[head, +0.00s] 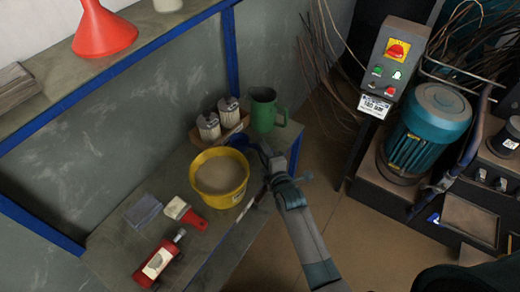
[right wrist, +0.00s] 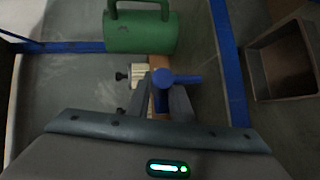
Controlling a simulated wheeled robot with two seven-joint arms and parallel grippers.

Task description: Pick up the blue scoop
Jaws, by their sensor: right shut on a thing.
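The blue scoop (head: 239,141) shows in the head view just behind the yellow bucket (head: 219,178), partly hidden by my right gripper (head: 262,150). In the right wrist view the blue scoop (right wrist: 177,79) sits between the fingertips of my right gripper (right wrist: 170,104). The right gripper is shut on it. Whether the scoop still touches the bench or a rack cannot be told. My left gripper is not in view.
A green jug (head: 263,110) stands close behind the right gripper, with white-bodied containers (head: 209,127) to its left. A blue-framed shelf with a red funnel (head: 103,30) hangs above.

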